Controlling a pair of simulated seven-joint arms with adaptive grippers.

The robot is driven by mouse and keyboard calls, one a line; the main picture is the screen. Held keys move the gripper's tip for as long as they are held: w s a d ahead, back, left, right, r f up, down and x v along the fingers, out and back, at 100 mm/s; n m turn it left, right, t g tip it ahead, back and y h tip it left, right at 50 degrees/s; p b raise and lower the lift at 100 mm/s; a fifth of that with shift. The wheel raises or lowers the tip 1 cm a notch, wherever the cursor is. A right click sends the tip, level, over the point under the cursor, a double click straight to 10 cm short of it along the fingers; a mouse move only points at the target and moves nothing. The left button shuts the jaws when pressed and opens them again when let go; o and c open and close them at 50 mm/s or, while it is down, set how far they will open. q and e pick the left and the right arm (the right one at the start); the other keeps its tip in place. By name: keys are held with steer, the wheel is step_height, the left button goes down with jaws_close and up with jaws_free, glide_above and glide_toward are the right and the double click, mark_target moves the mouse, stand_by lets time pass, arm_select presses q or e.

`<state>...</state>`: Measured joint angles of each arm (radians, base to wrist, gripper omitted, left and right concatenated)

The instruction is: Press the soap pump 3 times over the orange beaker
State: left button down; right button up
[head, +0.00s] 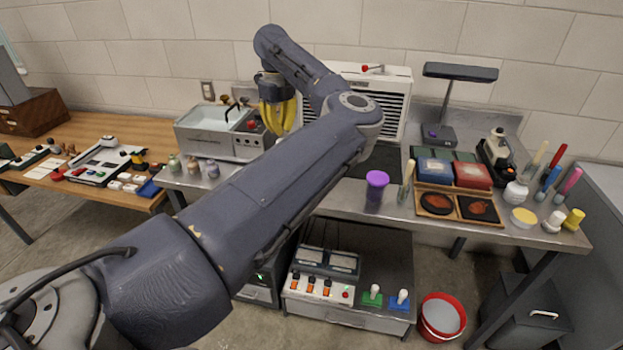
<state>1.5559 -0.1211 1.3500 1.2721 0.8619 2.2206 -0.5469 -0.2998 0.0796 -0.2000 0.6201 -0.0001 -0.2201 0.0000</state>
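My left arm comes in from the lower left and crosses the middle of the view. Its gripper (278,118), with yellow fingers, points down beside the right side of the sink. I cannot tell whether the fingers are apart or together, or whether anything is between them. I cannot make out an orange beaker or a clear soap pump; the arm hides part of the bench. A small white round bottle (515,193) stands at the right of the bench, too small to identify as a pump. My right gripper is not in view.
A metal sink unit (205,142) stands behind several small bottles (193,166). A purple cup (376,190) stands near the bench's front edge. Boxes (472,174), trays (478,209) and colored handles crowd the right. A red bucket (441,316) is on the floor.

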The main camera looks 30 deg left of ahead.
arm_select(q)
steer(key=shift+f, duration=2.5)
steer(key=shift+r, duration=2.6)
steer(key=shift+f, duration=0.15)
steer(key=shift+f, duration=0.75)
